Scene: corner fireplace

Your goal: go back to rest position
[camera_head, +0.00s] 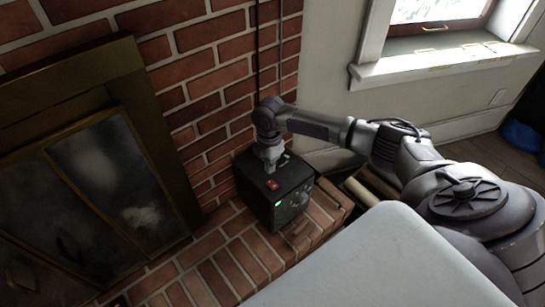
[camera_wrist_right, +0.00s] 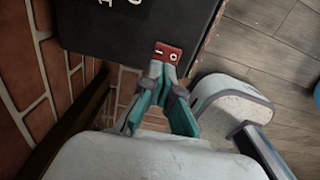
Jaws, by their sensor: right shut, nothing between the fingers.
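A black box (camera_head: 292,204) with a red switch (camera_head: 272,184) on top and a small green light on its front stands on the brick hearth. My right gripper (camera_head: 270,165) is over the top of this box, close to the red switch. In the right wrist view, my right gripper (camera_wrist_right: 163,78) has its teal-lined fingers shut with nothing between them. Their tips are right by the red switch (camera_wrist_right: 168,52), which carries white marks; I cannot tell whether they touch it. My left gripper is not in view.
The brick wall (camera_head: 205,60) is close behind the box. A metal fireplace front (camera_head: 110,170) is at the left. A window sill (camera_head: 440,65) is at the upper right. Logs (camera_head: 360,191) lie beside the hearth under my right arm. Wooden floor (camera_head: 485,150) shows at the right.

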